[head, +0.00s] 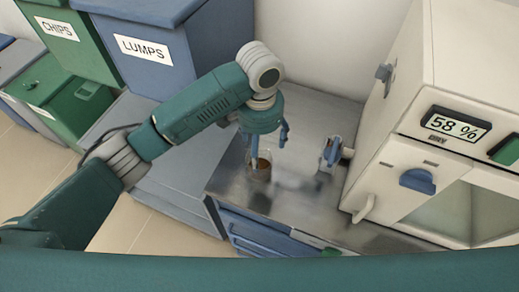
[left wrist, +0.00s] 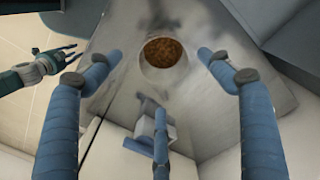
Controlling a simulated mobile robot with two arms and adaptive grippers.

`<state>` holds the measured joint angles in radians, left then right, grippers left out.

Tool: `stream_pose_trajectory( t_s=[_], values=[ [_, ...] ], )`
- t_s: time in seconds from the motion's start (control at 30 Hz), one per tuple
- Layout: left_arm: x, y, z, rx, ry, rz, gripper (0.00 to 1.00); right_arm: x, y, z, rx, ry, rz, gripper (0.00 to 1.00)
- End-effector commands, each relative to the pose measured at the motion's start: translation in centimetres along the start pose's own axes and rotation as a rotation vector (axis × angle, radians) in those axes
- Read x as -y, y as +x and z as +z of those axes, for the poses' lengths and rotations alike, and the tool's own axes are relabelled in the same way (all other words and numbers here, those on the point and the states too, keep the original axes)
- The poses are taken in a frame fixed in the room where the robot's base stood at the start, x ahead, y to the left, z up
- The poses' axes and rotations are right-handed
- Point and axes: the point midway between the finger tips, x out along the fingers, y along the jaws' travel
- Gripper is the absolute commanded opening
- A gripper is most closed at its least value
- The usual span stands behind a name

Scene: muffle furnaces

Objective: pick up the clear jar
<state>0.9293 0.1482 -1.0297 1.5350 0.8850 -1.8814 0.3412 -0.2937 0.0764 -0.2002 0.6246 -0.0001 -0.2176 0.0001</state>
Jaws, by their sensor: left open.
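The clear jar (head: 262,170) stands on the metal worktop with brown granular contents in it. In the left wrist view the jar (left wrist: 165,52) shows from above, between the tips of two fingers, with a gap on each side. My left gripper (head: 269,152) is open above and around the jar in the head view, and its fingers partly hide it. I cannot tell how far down the jar the fingertips reach. My right gripper (left wrist: 68,52) appears at the left of the left wrist view, over the floor, with its fingers apart and empty.
A blue-handled fixture (head: 331,152) stands on the worktop (head: 305,205), right of the jar. A cream furnace (head: 400,165) with a 58 % display stands at the right. Blue LUMPS (head: 160,60) and green CHIPS (head: 75,45) bins are at the back left.

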Motion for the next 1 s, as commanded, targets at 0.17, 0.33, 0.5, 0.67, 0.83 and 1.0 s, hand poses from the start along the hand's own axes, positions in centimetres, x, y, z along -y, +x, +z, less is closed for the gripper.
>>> stream_pose_trajectory(
  t_s=[0.17,0.33,0.5,0.67,0.83,1.0],
  values=[
    [0.3,2.0,0.2,0.015,-0.005,-0.007,0.8,-0.1,-0.5,-0.4,-0.003,0.0,0.001,0.32],
    [0.4,4.4,0.1,0.013,-0.005,-0.007,0.8,0.0,-0.9,0.1,0.004,0.0,0.0,0.32],
    [0.3,5.6,0.2,0.012,-0.003,-0.007,0.8,0.3,-1.3,2.4,0.038,-0.001,-0.004,0.32],
    [0.3,7.7,0.5,0.014,-0.006,-0.007,0.8,0.2,-2.5,2.6,0.042,-0.001,-0.002,0.32],
    [0.2,10.0,0.5,0.011,-0.004,-0.007,0.8,-0.5,-2.8,0.4,0.011,-0.003,0.005,0.32],
    [0.2,10.6,0.5,0.008,-0.002,-0.007,0.8,-0.6,-2.7,-0.6,-0.005,-0.003,0.006,0.32]
  ],
)
